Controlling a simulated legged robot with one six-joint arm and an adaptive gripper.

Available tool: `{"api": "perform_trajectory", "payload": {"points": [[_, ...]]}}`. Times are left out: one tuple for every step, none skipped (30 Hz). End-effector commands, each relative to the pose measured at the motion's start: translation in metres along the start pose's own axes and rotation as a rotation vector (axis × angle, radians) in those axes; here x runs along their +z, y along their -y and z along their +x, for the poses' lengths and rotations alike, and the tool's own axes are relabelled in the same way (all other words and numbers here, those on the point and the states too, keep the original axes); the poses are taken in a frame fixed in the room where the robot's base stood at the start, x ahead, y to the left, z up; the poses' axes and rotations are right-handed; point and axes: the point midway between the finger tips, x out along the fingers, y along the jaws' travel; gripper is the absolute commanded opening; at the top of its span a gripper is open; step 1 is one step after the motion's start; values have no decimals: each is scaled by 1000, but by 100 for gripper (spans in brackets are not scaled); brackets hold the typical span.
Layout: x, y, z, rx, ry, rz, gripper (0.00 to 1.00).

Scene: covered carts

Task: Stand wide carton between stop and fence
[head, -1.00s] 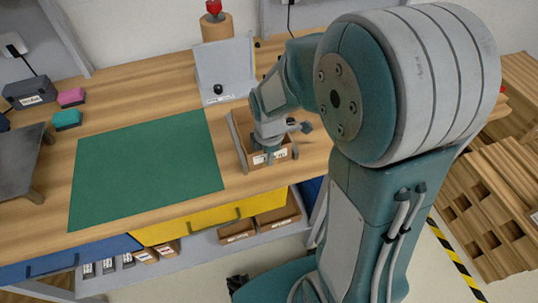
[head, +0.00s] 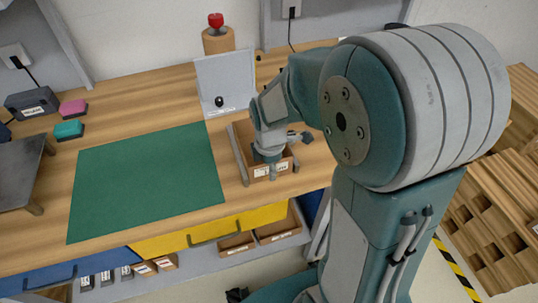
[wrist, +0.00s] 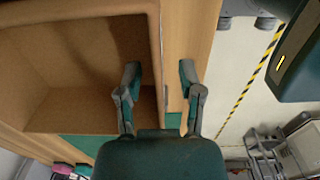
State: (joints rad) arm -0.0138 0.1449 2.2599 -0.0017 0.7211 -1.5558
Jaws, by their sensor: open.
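An open-topped brown carton (head: 270,171) with a white label on its front stands on the wooden bench, right of the green mat. A thin grey strip (head: 237,158) runs along its left side; I cannot tell whether they touch. A grey upright panel (head: 227,82) stands behind. My gripper (head: 268,157) is over the carton, pointing down, and hides part of it. In the wrist view my gripper (wrist: 159,74) is open, with one finger over the carton's inside (wrist: 85,60) and the other beyond its wall. The wall lies between the fingers; no grip on it shows.
The green mat (head: 145,185) is bare. A dark metal stand (head: 20,175), teal block (head: 68,130), pink block (head: 73,107) and dark box (head: 32,102) are at the left. A red-topped cylinder (head: 218,40) stands behind the panel. Wooden pallets (head: 490,210) are at the right.

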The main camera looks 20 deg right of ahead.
Motion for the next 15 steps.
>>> {"api": "perform_trajectory", "payload": {"points": [[0, -1, -10, 6, 0, 0, 49], [0, -1, -16, 7, 0, 0, 49], [0, -1, -24, 8, 0, 0, 49], [0, -1, -31, 7, 0, 0, 49], [0, -2, -38, 8, 0, 0, 49], [-1, -1, -46, 7, 0, 0, 49], [-1, -1, -52, 7, 0, 0, 49], [-1, -2, -59, 8, 0, -1, 49], [-1, -1, -67, 6, 0, -1, 49], [-1, -1, -73, 5, 0, -1, 49], [-1, -1, -78, 6, 0, -1, 49], [-1, -1, -84, 4, 1, -1, 49], [-1, -1, -89, 4, 1, -1, 49], [-1, -1, -93, 3, 1, -1, 49], [-1, -1, -97, 3, 1, -1, 49]]}}
